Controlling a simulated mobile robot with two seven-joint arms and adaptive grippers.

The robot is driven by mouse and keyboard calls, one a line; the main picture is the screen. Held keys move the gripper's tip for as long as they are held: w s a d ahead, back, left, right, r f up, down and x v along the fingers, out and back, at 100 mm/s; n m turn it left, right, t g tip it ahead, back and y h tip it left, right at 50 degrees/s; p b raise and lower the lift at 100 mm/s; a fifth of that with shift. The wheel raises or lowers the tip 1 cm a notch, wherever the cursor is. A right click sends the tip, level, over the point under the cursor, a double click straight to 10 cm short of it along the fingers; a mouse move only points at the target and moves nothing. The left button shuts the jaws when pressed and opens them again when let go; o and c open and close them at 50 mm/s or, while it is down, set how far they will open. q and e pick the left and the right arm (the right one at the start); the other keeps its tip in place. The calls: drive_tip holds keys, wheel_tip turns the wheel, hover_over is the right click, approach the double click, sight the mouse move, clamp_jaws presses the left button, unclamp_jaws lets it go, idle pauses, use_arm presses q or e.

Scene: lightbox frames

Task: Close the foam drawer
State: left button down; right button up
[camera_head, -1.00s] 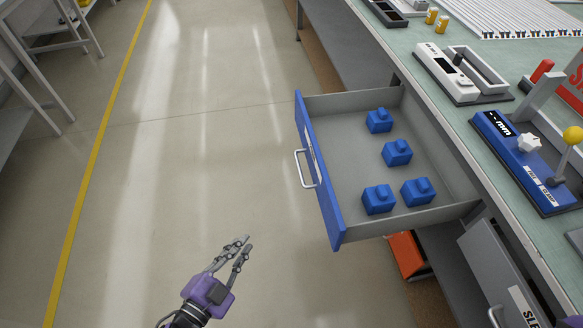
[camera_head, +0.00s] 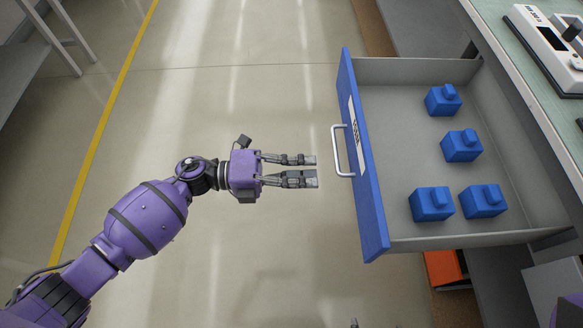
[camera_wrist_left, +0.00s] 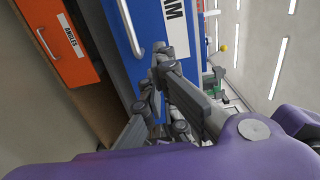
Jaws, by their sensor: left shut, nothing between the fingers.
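The foam drawer (camera_head: 362,160) has a blue front and a grey tray, and it stands pulled out from the bench. Several blue foam blocks (camera_head: 461,146) lie in it. Its white bar handle (camera_head: 342,152) is on the front; it also shows in the left wrist view (camera_wrist_left: 131,28). My purple left gripper (camera_head: 317,170) is shut and empty, just left of the handle, pointing at the drawer front with a small gap. In the left wrist view the fingers (camera_wrist_left: 160,65) lie before the blue front (camera_wrist_left: 170,40). A small tip at the bottom edge of the head view is unclear.
The bench top (camera_head: 500,40) with a white device (camera_head: 550,45) is at the right. An orange drawer (camera_head: 445,268) is below the foam drawer; an orange front labelled ANGLES (camera_wrist_left: 65,40) shows in the wrist view.

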sight(358, 171)
use_arm(q)
drive_tip(key=d, duration=0.7)
drive_tip(key=shift+w+d, duration=0.2)
drive_tip(key=shift+d, duration=0.55)
use_arm(e)
drive_tip(key=shift+w+a+r, duration=0.1)
drive_tip(key=shift+w+r, duration=0.05)
drive_tip(key=shift+w, duration=0.25)
drive_tip(key=shift+w+a+r, duration=0.1)
drive_tip(key=shift+w+r, duration=0.05)
drive_tip(key=shift+w, duration=0.25)
use_arm(q)
drive_tip(key=shift+d, duration=0.15)
use_arm(e)
drive_tip(key=shift+d, duration=0.1)
